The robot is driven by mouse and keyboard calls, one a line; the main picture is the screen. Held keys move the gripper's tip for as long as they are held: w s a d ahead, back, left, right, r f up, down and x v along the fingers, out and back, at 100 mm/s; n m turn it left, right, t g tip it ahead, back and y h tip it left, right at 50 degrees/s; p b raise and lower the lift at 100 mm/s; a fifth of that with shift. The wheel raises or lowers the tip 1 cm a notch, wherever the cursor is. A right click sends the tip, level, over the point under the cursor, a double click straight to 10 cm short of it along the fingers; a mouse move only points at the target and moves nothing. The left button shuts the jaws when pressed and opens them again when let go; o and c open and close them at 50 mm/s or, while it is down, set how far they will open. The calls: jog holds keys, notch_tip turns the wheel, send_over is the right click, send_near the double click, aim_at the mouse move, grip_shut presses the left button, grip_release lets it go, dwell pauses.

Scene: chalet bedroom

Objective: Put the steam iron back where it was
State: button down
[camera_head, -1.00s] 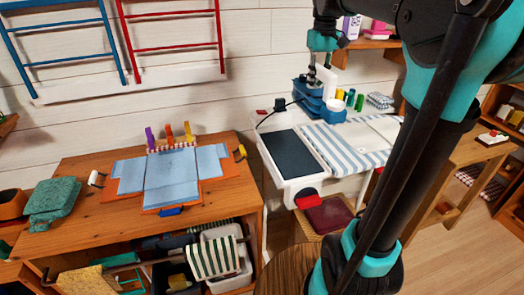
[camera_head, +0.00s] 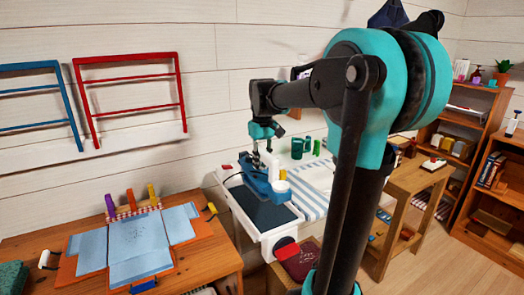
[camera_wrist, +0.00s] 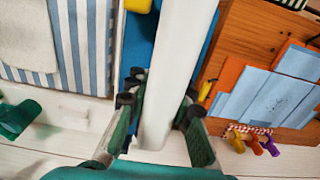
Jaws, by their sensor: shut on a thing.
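The steam iron (camera_head: 268,190) has a blue body and shows above the dark pad (camera_head: 258,211) at the left end of the ironing board (camera_head: 250,233). My gripper (camera_head: 262,152) is over it and shut on it. In the wrist view the two fingers of my gripper (camera_wrist: 160,92) close on either side of a long white part of the iron (camera_wrist: 176,65), with blue body showing on both sides. I cannot tell whether the iron's base touches the pad. My arm hides part of the board.
Green containers (camera_head: 298,148) stand behind the iron on the board. A striped cover (camera_head: 305,197) lies to the right. Wooden shelves (camera_head: 462,150) stand at the far right.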

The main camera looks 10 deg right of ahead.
aim_at(263, 150)
jog(key=shift+f, duration=4.4)
jog(key=c, duration=1.3)
grip_release()
jog(key=shift+f, duration=0.1)
notch_tip(263, 150, up, 12)
jog(key=shift+r, duration=0.15)
